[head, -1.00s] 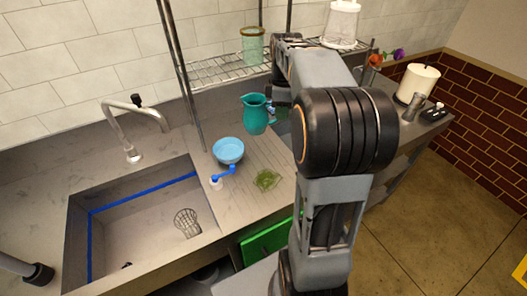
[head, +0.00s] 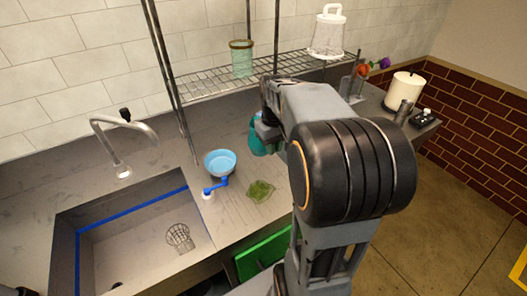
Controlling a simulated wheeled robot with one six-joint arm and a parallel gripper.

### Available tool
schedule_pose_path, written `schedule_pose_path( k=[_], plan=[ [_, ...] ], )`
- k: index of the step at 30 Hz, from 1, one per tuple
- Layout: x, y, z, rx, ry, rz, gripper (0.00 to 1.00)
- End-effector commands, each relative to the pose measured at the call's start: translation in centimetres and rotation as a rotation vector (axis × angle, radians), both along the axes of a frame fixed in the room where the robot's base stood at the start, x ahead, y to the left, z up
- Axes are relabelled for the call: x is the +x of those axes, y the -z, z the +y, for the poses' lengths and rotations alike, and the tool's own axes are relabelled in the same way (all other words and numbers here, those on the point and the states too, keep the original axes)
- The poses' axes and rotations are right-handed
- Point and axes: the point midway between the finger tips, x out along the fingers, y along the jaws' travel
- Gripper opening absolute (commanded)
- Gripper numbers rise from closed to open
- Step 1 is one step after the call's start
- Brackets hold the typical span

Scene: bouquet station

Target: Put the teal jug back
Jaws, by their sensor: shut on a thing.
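The teal jug (head: 258,143) is near the middle of the head view, right of the blue bowl, over the back part of the counter. My arm covers its right side, and its handle is hidden. My gripper (head: 270,120) is mostly hidden behind my own wrist, at the jug's upper right side. It is shut on the jug. I cannot tell whether the jug's base touches the counter.
A wire shelf (head: 205,82) with a glass jar (head: 241,58) hangs behind. The sink (head: 125,240) lies left.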

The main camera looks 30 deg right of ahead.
Motion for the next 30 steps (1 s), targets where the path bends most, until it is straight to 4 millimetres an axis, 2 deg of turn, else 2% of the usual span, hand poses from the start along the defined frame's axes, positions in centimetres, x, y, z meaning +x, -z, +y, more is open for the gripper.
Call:
schedule_pose_path(
  k=[1,6,12,17,26,30],
  plan=[
    [1.3,0.4,-0.4,0.002,-0.001,0.004,0.00],
    [4.9,2.4,-1.7,0.002,-0.001,0.004,0.00],
    [7.2,5.6,-2.5,0.001,-0.001,0.001,0.00],
    [8.2,6.8,-2.9,0.000,-0.001,-0.001,0.00],
    [9.0,7.9,-3.1,0.000,-0.002,0.000,0.00],
    [9.1,9.6,-3.1,0.000,-0.002,0.001,0.00]
  ],
)
